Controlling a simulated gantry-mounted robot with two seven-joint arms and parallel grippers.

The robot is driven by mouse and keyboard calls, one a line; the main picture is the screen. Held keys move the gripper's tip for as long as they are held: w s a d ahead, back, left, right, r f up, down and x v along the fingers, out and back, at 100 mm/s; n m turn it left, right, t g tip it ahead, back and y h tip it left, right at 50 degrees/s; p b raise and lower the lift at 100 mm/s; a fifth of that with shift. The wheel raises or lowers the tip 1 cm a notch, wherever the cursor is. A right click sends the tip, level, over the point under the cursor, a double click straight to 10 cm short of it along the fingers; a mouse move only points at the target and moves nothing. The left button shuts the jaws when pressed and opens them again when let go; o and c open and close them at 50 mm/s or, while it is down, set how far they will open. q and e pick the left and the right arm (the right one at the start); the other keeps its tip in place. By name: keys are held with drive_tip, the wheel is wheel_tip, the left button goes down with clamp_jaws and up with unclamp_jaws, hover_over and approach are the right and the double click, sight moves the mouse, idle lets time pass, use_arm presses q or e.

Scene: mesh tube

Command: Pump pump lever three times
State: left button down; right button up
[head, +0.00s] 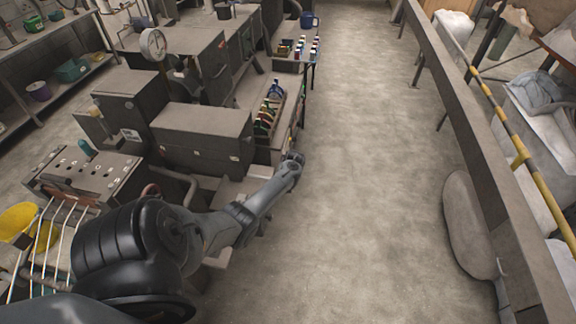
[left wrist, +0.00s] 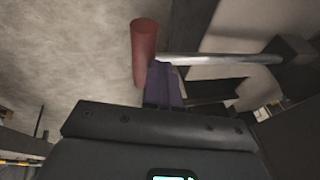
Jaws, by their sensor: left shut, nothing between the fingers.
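The pump lever shows in the left wrist view as a red cylindrical grip (left wrist: 145,48) with a pale metal rod (left wrist: 220,58) running to the right. My left gripper's purple-grey fingers (left wrist: 163,84) are shut with nothing between them. Their tips overlap the lower part of the red grip and the rod's left end in that view; I cannot tell whether they touch. In the head view my left gripper (head: 293,163) is at the end of the outstretched arm, beside the grey equipment, and I cannot make out the lever there. My right gripper is not in view.
Grey metal boxes (head: 200,134) and a round gauge (head: 153,44) stand left of my arm. A rack of coloured-handled tools (head: 268,108) is just beyond the gripper. The concrete floor (head: 375,150) is open to the right, up to a long beam (head: 465,130).

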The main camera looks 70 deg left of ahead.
use_arm(q)
drive_tip(key=p+v, duration=0.1)
drive_tip(key=v, duration=0.5)
drive_tip(key=shift+d+r, duration=0.3)
drive_tip(key=shift+r, duration=0.05)
drive_tip(key=shift+v, duration=0.8)
drive_tip(key=shift+s, duration=0.1)
drive_tip(key=shift+a, duration=0.1)
